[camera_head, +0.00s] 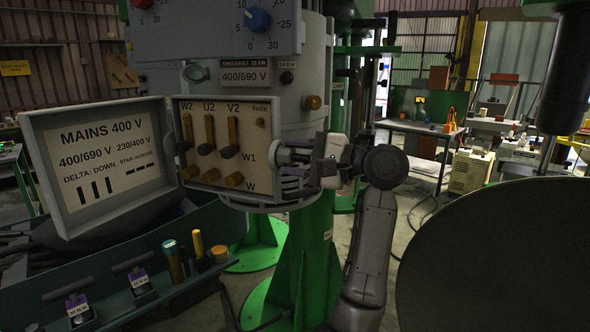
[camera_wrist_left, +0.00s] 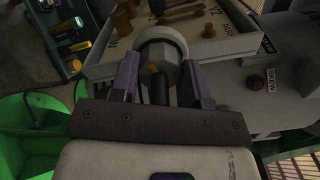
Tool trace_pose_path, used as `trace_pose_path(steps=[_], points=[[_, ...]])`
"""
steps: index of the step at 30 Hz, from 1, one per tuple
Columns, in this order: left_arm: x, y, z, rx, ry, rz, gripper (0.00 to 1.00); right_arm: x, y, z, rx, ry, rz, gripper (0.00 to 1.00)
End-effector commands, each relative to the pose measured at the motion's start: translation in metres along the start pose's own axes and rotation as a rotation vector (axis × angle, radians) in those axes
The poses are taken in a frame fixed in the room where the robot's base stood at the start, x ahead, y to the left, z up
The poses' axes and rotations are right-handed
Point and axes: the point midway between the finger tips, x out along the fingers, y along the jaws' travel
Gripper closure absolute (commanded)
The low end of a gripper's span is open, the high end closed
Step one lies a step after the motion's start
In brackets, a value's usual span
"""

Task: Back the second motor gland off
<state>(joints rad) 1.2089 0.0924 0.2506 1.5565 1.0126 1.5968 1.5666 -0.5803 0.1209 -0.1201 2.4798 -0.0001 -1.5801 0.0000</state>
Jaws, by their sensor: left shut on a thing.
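My left gripper (camera_head: 301,158) is at the right side wall of the open motor terminal box (camera_head: 262,122). It is shut on a grey round gland (camera_head: 283,155) there. In the left wrist view the gripper (camera_wrist_left: 160,72) has its two purple-grey fingers on either side of the gland (camera_wrist_left: 160,46), whose wide pale ring is against the box wall (camera_wrist_left: 215,45). A dark stem with a yellowish spot shows inside the ring. I cannot tell which gland of the motor this is. My right gripper is not in view.
The box lid (camera_head: 100,160), marked MAINS 400 V, is swung open to the left. Brass links and terminals (camera_head: 231,130) are exposed inside. A dark tray (camera_head: 165,290) with tools is below. A large dark rounded surface (camera_head: 500,250) fills the lower right. A green pedestal (camera_head: 305,250) is beneath the motor.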

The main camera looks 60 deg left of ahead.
Motion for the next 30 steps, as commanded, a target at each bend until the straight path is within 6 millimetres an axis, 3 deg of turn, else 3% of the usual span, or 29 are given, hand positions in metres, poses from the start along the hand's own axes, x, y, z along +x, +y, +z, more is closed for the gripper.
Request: trace_pose_path(steps=[18, 30], points=[[0.0, 0.001, -0.001, -0.543, 0.0, -0.001, 0.81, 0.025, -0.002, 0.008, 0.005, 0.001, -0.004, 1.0], [0.0, 0.001, 0.0, -0.729, 0.002, -0.001, 0.81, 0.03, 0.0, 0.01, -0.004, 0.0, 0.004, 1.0]])
